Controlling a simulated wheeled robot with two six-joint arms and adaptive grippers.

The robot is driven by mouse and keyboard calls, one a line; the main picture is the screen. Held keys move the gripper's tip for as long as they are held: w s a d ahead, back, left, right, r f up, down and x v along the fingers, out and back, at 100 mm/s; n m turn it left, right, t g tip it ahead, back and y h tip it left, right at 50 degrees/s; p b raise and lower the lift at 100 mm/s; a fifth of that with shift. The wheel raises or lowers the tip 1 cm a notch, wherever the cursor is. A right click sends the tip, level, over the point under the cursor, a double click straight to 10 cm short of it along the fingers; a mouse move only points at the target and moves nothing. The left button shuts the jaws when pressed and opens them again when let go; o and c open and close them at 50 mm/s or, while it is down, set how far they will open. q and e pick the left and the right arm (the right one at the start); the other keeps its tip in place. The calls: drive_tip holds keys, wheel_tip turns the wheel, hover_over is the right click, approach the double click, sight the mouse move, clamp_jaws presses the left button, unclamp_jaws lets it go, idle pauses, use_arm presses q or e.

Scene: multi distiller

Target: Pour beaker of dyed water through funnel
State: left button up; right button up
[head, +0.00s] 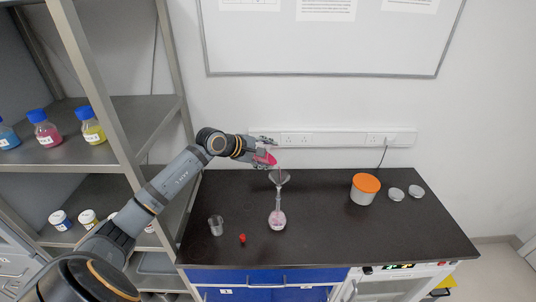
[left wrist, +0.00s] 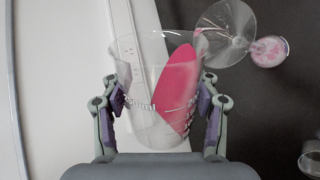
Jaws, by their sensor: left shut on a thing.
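My left gripper (head: 264,149) is shut on a clear glass beaker (left wrist: 145,110) with bright pink dyed water (left wrist: 178,85) in it. The beaker is tilted, and the pink water lies along its right side and reaches towards the rim in the left wrist view. The clear funnel (head: 279,177) stands just below the beaker, its stem going down to a round flask (head: 277,220) on the dark bench. The funnel also shows in the left wrist view (left wrist: 228,38). Pink liquid shows in the flask (left wrist: 268,51). My right gripper is out of view.
A small empty glass beaker (head: 216,226) and a red cap (head: 242,239) are on the bench left of the flask. An orange-lidded tub (head: 365,188) and two white dishes (head: 395,194) stand at right. A metal shelf (head: 125,140) with bottles (head: 46,130) borders the left side.

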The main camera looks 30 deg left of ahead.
use_arm(q)
drive_tip(key=shift+d+r+m+y+p, duration=0.15)
drive_tip(key=shift+r+m+y+p, duration=0.2)
drive_tip(key=shift+p, duration=0.9)
idle(2.7)
drive_tip(key=shift+d+r+m+y+p, duration=0.2)
drive_tip(key=shift+y+p, duration=0.25)
drive_tip(key=shift+p, duration=0.75)
idle(1.8)
drive_tip(key=shift+s+r+p, duration=0.1)
drive_tip(key=shift+p, duration=0.2)
idle(0.3)
